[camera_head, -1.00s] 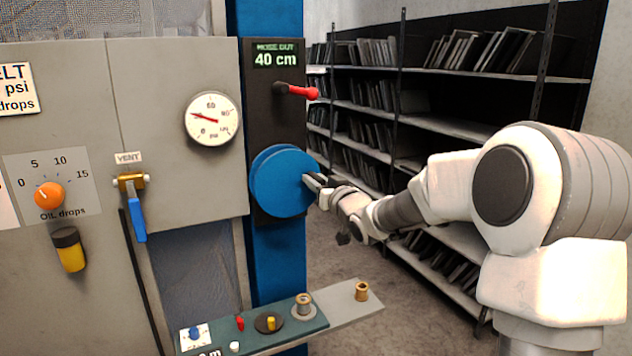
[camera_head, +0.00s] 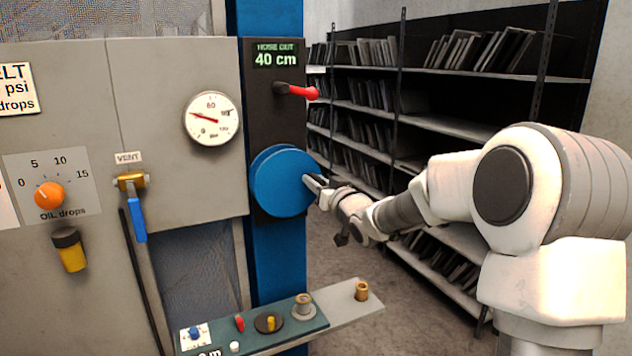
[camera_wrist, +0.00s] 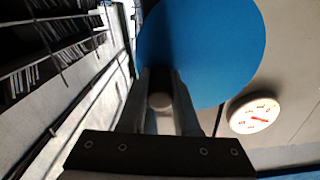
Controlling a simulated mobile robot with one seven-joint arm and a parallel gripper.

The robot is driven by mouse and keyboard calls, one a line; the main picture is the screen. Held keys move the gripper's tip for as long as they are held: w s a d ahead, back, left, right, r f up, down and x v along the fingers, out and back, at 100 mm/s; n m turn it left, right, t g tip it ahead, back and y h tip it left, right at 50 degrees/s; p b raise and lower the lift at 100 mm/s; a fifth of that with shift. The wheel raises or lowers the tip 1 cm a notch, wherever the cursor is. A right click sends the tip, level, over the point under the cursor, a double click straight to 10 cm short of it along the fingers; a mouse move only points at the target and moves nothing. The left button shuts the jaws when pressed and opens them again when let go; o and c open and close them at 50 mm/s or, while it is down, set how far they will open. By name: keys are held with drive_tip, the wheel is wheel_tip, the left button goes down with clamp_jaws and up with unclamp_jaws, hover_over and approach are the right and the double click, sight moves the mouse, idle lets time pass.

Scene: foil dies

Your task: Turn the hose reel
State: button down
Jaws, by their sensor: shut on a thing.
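The hose reel is a blue disc (camera_head: 280,182) on a dark panel on the blue post. It fills the upper middle of the wrist view (camera_wrist: 200,50). My gripper (camera_head: 312,182) is at the disc's right edge in the head view. In the wrist view its two fingers (camera_wrist: 160,88) are shut on a small rounded knob (camera_wrist: 160,101) in front of the disc. How the knob joins the reel is hidden by the fingers. The display (camera_head: 275,56) above reads "HOSE OUT 40 cm".
A red-handled lever (camera_head: 300,92) sits above the reel. A pressure gauge (camera_head: 212,118) and a blue vent lever (camera_head: 137,218) are to the left. A shelf with small fittings (camera_head: 345,308) juts out below. Racks of dark plates (camera_head: 440,130) stand behind my arm.

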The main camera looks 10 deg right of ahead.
sight(290, 206)
drive_tip(key=m, duration=0.1)
drive_tip(key=f+m, duration=0.1)
drive_tip(key=shift+d+f+m, duration=0.1)
drive_tip(key=shift+f+m, duration=0.15)
drive_tip(key=shift+m, duration=0.15)
drive_tip(key=m, duration=0.2)
drive_tip(key=f+m, duration=0.2)
drive_tip(key=m, duration=0.1)
drive_tip(key=shift+s+a+f+m, duration=0.1)
drive_tip(key=shift+a+f+m, duration=0.1)
drive_tip(key=shift+a+m, duration=0.15)
drive_tip(key=m, duration=0.1)
drive_tip(key=a+f+m, duration=0.1)
drive_tip(key=m, duration=0.1)
drive_tip(key=shift+s+f+m, duration=0.15)
drive_tip(key=shift+f+m, duration=0.05)
drive_tip(key=shift+m, duration=0.05)
drive_tip(key=m, duration=0.1)
drive_tip(key=a+m, duration=0.1)
drive_tip(key=m, duration=0.1)
drive_tip(key=f+m, duration=0.1)
drive_tip(key=shift+s+a, duration=0.3)
drive_tip(key=shift+a, duration=0.1)
drive_tip(key=shift+s+a+f+m, duration=0.15)
drive_tip(key=shift+a+m, duration=0.3)
drive_tip(key=shift+m, duration=0.65)
drive_tip(key=shift+s+a+m, duration=0.1)
drive_tip(key=shift+a+m, duration=0.3)
drive_tip(key=shift+m, duration=0.7)
